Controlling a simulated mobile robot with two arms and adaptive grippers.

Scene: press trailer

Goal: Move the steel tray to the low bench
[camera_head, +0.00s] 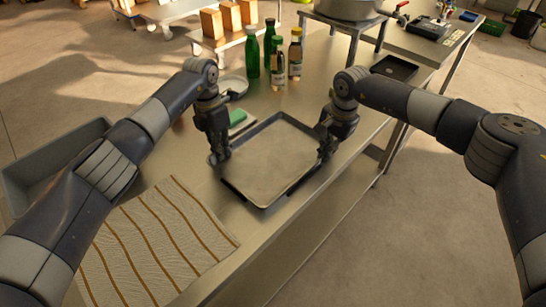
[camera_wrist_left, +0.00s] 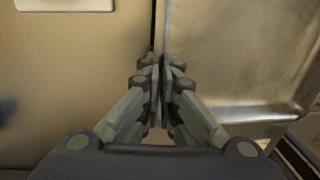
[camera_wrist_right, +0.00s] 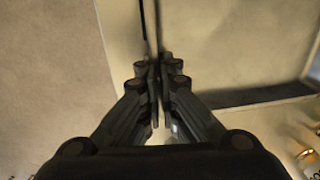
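The steel tray (camera_head: 270,165) is a shallow rectangle with a dark rim, level on or just above the steel worktop (camera_head: 230,205); I cannot tell if it touches. It looks empty. My left gripper (camera_head: 219,158) is shut on its left rim, and the rim runs between the fingers in the left wrist view (camera_wrist_left: 160,85). My right gripper (camera_head: 325,152) is shut on its right rim, as the right wrist view (camera_wrist_right: 157,90) also shows. I cannot tell for sure which surface is the low bench; a low table (camera_head: 205,42) with wooden blocks stands at the back.
A striped cloth (camera_head: 155,245) covers the worktop at front left. A grey bin (camera_head: 45,165) is at left. Open floor lies at right.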

